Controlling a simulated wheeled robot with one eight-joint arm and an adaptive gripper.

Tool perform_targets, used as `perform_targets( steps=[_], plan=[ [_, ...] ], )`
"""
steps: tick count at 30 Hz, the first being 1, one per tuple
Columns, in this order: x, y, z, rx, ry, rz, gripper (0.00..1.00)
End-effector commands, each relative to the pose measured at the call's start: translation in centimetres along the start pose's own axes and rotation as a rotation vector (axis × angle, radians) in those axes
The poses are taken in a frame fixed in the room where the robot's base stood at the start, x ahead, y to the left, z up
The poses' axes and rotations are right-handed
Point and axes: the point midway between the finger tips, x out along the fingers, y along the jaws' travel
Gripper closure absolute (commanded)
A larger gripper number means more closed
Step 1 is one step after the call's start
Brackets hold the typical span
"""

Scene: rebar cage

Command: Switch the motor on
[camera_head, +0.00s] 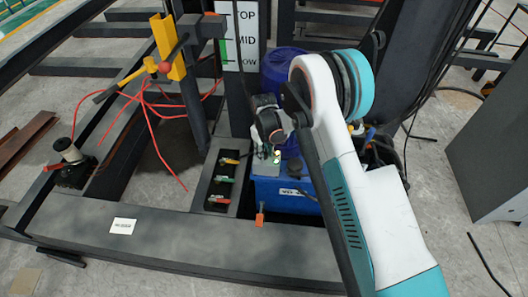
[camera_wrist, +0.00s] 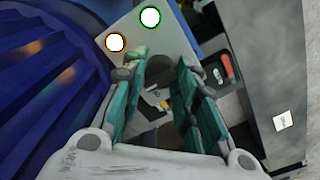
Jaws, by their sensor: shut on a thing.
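The motor (camera_head: 288,190) is a blue unit with a ribbed blue drum (camera_wrist: 45,85), at the middle of the head view.
A dark box with several coloured levers (camera_head: 222,180) stands left of the motor. An orange-tipped lever (camera_head: 260,218) is in front. A yellow bracket (camera_head: 168,48) with red wires (camera_head: 150,125) is at upper left. A grey cabinet (camera_head: 490,140) is at right.

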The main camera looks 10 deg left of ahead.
Motion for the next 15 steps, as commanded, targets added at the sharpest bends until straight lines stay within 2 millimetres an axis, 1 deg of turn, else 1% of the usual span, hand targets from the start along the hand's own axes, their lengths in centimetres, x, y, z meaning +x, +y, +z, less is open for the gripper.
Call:
perform_targets(
  steps=[15],
  plan=[
    [-0.01, 0.02, -0.03, 0.479, 0.001, 0.000, 0.96]
  ],
)
